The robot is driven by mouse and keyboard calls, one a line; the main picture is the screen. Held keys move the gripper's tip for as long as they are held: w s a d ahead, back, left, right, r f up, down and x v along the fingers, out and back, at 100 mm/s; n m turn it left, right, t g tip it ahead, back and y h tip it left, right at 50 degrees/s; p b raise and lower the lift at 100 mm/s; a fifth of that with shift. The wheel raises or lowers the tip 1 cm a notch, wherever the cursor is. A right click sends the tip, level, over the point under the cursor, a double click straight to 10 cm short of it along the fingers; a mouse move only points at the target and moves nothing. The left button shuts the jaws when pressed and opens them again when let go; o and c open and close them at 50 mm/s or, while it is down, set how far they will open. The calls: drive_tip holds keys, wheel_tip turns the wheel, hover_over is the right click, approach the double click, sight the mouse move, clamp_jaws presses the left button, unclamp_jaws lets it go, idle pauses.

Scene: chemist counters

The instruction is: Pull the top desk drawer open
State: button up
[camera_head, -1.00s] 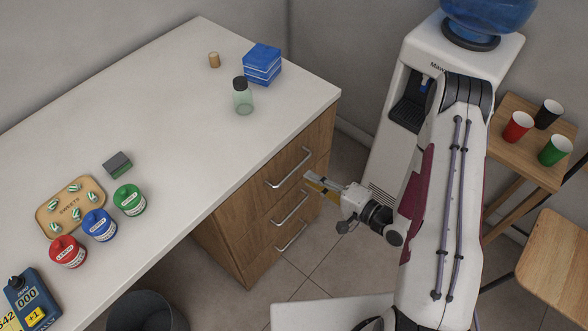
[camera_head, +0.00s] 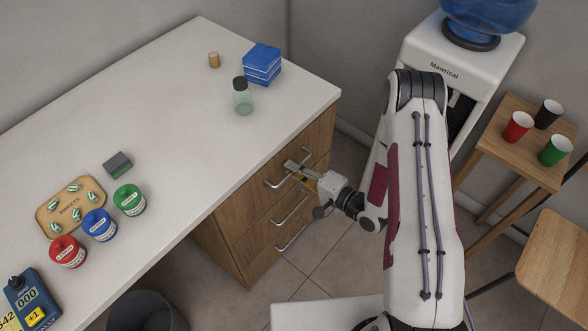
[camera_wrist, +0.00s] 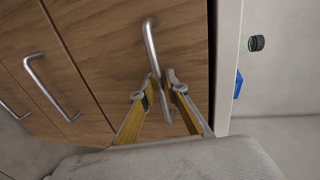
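The top desk drawer (camera_head: 318,137) has a wooden front and is closed, flush with the cabinet. Its silver bar handle (camera_head: 274,185) is partly covered by my gripper (camera_head: 291,171) in the head view. In the wrist view, the handle (camera_wrist: 151,45) runs down between the two yellow-sided fingers of my gripper (camera_wrist: 162,82). One fingertip is on each side of the bar, close to it. The fingers are apart, and I see no clear grip on the bar. The lower part of the handle shows between the fingers.
Two lower drawers have similar handles (camera_head: 291,208). The white desktop (camera_head: 190,120) overhangs just above. A green-tinted bottle (camera_head: 243,98) and blue box (camera_head: 262,64) stand on it. A water cooler (camera_head: 440,60) and small table with cups (camera_head: 530,165) are at right.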

drive_tip(key=shift+w, duration=0.1)
clamp_jaws()
drive_tip(key=shift+d, duration=0.1)
drive_tip(key=f+v, duration=0.3)
drive_tip(key=v, duration=1.1)
drive_tip(key=s+f+v, duration=0.1)
drive_tip(key=f+v, duration=0.2)
drive_tip(key=v, duration=1.1)
drive_tip(key=shift+s+d, duration=0.15)
drive_tip(key=shift+d, duration=0.3)
unclamp_jaws()
drive_tip(key=shift+d, duration=0.1)
